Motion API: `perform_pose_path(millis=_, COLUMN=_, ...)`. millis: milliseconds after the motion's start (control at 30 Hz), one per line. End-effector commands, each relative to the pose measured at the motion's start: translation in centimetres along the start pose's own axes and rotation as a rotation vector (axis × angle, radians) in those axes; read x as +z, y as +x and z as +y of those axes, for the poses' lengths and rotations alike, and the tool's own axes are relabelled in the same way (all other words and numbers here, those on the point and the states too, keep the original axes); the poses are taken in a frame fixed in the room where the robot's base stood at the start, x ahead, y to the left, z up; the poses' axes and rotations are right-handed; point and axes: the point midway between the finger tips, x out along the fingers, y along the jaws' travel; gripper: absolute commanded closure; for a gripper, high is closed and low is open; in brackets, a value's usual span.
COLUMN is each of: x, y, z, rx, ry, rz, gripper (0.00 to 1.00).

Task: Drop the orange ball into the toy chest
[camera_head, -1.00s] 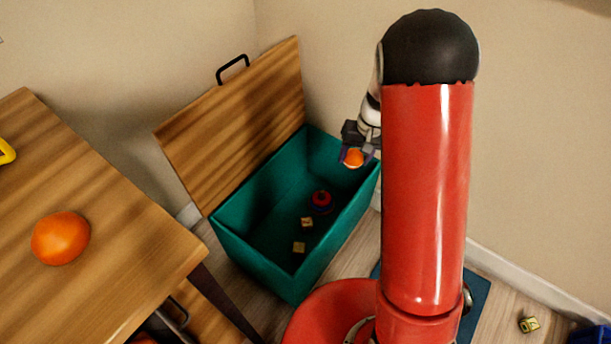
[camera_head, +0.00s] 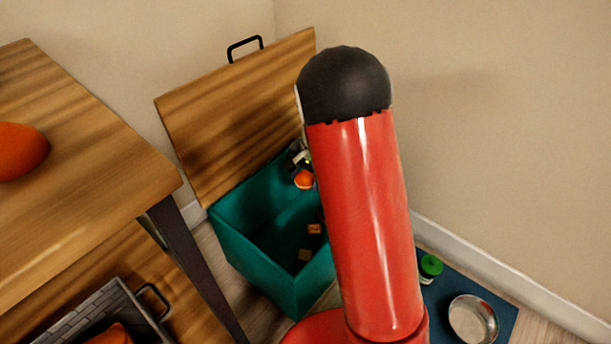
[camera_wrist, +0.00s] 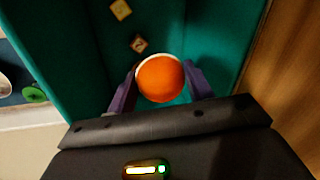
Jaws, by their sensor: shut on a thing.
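The orange ball (camera_head: 304,179) is held by my gripper (camera_head: 301,168) over the far part of the toy chest. In the wrist view the ball (camera_wrist: 160,78) sits between the two purple fingers of my gripper (camera_wrist: 160,85), with the green chest interior behind it. The toy chest (camera_head: 255,262) is a green box with its wooden lid (camera_head: 235,115) standing open. Small wooden blocks (camera_head: 305,255) lie on the chest floor. My red arm hides the chest's right side in the head view.
A wooden table (camera_head: 80,190) stands at the left with a larger orange object (camera_head: 18,150) on it. A dark tray (camera_head: 105,315) is on a lower surface. A blue mat (camera_head: 440,300) at the right bears a metal bowl (camera_head: 473,320) and a green-topped item (camera_head: 430,267).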

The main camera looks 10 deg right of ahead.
Motion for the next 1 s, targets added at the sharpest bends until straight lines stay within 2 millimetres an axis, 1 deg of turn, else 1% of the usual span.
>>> perform_pose_path(millis=33, x=0.0, y=1.2, z=0.2, rx=0.001, ry=0.000, rz=0.000, gripper=0.71)
perform_pose_path(millis=133, x=0.0, y=1.9, z=0.4, rx=0.000, ry=0.001, rz=-0.001, gripper=0.71)
perform_pose_path(millis=233, x=0.0, y=2.2, z=0.4, rx=0.000, ry=0.001, rz=0.000, gripper=0.71)
perform_pose_path(millis=467, x=0.0, y=2.1, z=0.4, rx=0.000, ry=0.000, rz=0.000, gripper=0.71)
perform_pose_path(millis=500, x=0.0, y=2.1, z=0.4, rx=0.000, ry=0.000, rz=0.000, gripper=0.45)
perform_pose_path(millis=667, x=0.0, y=2.1, z=0.4, rx=0.000, ry=0.000, rz=0.000, gripper=0.24)
perform_pose_path(millis=900, x=0.0, y=2.1, z=0.4, rx=0.000, ry=0.000, rz=0.000, gripper=0.23)
perform_pose_path(millis=1000, x=0.0, y=1.6, z=0.4, rx=-0.001, ry=0.000, rz=0.001, gripper=0.23)
